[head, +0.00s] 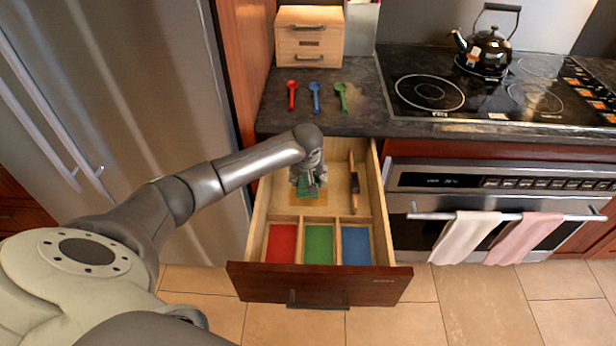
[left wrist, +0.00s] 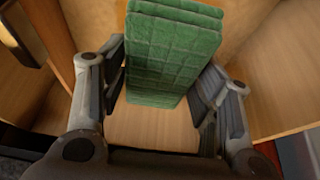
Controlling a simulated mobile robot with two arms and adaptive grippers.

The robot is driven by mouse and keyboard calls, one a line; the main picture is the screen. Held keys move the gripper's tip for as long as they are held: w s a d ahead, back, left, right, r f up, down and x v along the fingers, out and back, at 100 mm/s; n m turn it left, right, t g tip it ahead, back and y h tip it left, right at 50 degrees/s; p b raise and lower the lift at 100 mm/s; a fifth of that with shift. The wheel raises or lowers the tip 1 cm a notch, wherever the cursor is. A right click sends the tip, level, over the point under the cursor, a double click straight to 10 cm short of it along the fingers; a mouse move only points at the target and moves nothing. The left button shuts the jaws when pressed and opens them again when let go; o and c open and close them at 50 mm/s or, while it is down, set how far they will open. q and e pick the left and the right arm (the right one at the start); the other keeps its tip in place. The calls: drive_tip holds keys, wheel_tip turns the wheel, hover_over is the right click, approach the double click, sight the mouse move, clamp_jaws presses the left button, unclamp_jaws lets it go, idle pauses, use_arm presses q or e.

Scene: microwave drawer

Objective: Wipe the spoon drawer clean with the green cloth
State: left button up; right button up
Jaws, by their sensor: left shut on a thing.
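The spoon drawer (head: 320,284) is pulled open below the counter. Its front has red (head: 281,243), green (head: 319,244) and blue (head: 356,245) floored compartments. My left gripper (head: 309,180) reaches down into the larger rear compartment and is shut on the folded green cloth (head: 307,190). In the left wrist view the cloth (left wrist: 170,55) sits between both fingers of the gripper (left wrist: 160,80). A yellowish-brown patch (head: 328,202) shows on the drawer floor around the cloth. I cannot tell whether the cloth touches the floor. My right gripper is not in view.
A dark and wooden utensil (head: 354,190) lies at the drawer's right side. Red (head: 292,95), blue (head: 315,97) and green (head: 341,97) spoons lie on the counter before a small wooden chest (head: 309,38). The oven (head: 500,210) with hanging towels stands right; the fridge (head: 120,100) stands left.

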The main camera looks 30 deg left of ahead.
sight(294, 199)
use_arm(q)
drive_tip(key=shift+f+b, duration=0.4)
drive_tip(key=shift+f, duration=0.35)
drive_tip(key=shift+s+a+p, duration=0.15)
drive_tip(key=shift+a+p, duration=0.1)
drive_tip(key=shift+p, duration=0.1)
drive_tip(key=a+f, duration=0.1)
drive_tip(key=s+a+f, duration=0.1)
drive_tip(key=shift+s+f, duration=0.15)
drive_tip(key=shift+f, duration=0.15)
drive_tip(key=shift+s+a+f, duration=0.35)
drive_tip(key=shift+a+f, duration=0.3)
drive_tip(key=shift+f, duration=0.15)
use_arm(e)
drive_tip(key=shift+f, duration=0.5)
use_arm(q)
drive_tip(key=shift+f, duration=0.55)
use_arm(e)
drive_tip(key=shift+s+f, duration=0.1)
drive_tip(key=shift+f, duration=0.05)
